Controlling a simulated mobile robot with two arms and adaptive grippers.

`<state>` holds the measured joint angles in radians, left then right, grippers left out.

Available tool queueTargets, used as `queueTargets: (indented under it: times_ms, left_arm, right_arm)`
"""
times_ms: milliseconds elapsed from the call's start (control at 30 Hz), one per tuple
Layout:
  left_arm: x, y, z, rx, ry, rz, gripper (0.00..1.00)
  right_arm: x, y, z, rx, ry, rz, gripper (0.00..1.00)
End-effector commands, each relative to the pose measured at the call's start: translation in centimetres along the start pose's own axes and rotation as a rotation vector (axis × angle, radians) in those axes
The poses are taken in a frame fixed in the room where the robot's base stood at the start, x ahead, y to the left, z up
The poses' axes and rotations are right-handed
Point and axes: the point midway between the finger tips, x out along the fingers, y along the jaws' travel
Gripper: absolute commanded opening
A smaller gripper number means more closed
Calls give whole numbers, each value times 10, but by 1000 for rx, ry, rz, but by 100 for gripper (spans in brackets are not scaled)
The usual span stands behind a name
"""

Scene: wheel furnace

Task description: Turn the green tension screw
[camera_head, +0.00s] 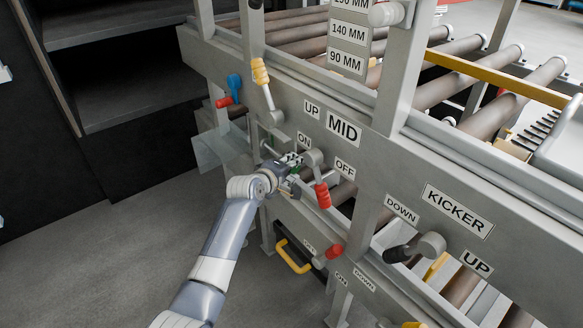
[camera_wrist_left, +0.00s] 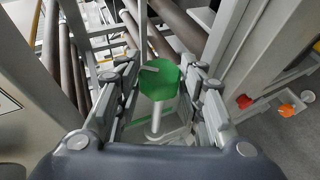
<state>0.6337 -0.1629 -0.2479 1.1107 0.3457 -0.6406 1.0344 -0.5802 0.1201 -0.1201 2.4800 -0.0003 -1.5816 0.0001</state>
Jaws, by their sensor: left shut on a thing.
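The green tension screw (camera_wrist_left: 160,80) has a round green head with a small grey handle across it and a pale shaft below. It shows in the left wrist view, between the two fingers of my left gripper (camera_wrist_left: 160,72). The gripper is shut on the green head. In the head view my left gripper (camera_head: 290,161) reaches in at the grey frame beside the ON/OFF lever, and the screw is mostly hidden behind it. My right gripper is not in view.
A red-handled lever (camera_head: 322,194) hangs just right of my gripper. A yellow-handled lever (camera_head: 262,82) and a blue-and-red valve (camera_head: 231,91) are above. A black-handled kicker lever (camera_head: 413,248) is at the right. Rollers (camera_head: 470,70) lie behind the frame. The floor at lower left is clear.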

Motion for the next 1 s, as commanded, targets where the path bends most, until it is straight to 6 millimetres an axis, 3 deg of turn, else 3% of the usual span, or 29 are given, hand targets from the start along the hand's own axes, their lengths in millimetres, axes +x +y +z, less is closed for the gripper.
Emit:
queueTargets:
  times_ms: [67,100,167,667,1000]
  left_arm:
    - [0,1,1,1,-1,1,12]
    - [0,1,1,1,-1,1,45]
    - [0,0,1,0,-1,1,56]
    - [-6,-1,1,-1,-2,-1,56]
    - [-43,0,0,-1,0,1,56]
  right_arm:
    - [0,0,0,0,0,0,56]
    - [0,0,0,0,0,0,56]
    - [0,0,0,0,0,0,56]
    - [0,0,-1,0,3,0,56]
    - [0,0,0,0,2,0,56]
